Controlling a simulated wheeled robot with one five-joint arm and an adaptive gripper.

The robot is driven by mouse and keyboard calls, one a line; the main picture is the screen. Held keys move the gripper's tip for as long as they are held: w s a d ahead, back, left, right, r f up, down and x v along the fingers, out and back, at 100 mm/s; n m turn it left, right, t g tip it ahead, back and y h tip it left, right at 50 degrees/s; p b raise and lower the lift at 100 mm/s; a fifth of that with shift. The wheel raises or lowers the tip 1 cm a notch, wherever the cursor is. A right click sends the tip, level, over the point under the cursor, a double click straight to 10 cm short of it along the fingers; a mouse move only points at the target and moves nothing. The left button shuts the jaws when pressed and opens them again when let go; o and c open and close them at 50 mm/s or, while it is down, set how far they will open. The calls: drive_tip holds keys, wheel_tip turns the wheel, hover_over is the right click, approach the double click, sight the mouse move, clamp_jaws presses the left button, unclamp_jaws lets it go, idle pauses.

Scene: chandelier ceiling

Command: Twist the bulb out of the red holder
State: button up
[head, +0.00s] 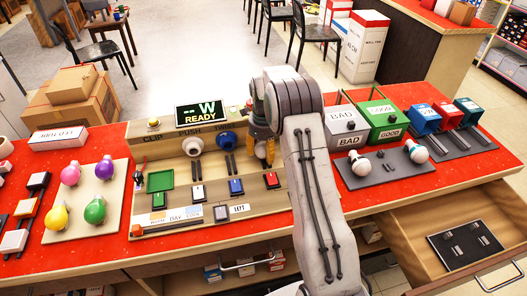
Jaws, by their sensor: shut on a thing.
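My gripper (264,150) has orange fingers and reaches down to the back of the tan test panel (210,212), right of a white round holder (193,146) and a blue round holder (227,139). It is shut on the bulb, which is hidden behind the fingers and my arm. The red holder cannot be made out there; the spot lies in line behind a red switch (271,180). How far the bulb sits in the holder cannot be told.
A sign (201,113) reads "W READY". Several colored bulbs stand on a board (118,204) at left. At right are a white BAD bin (347,127), a green GOOD bin (384,118) and two white bulbs on a grey plate (389,171). A drawer (440,215) stands open.

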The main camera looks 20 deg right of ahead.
drive_tip(key=shift+w+r, duration=0.1)
drive_tip(key=shift+w, duration=0.1)
drive_tip(key=c, duration=0.3)
drive_tip(key=o, duration=1.3)
drive_tip(key=c, duration=1.3)
drive_tip(key=o, duration=1.3)
drive_tip(key=shift+o, duration=0.2)
idle(0.7)
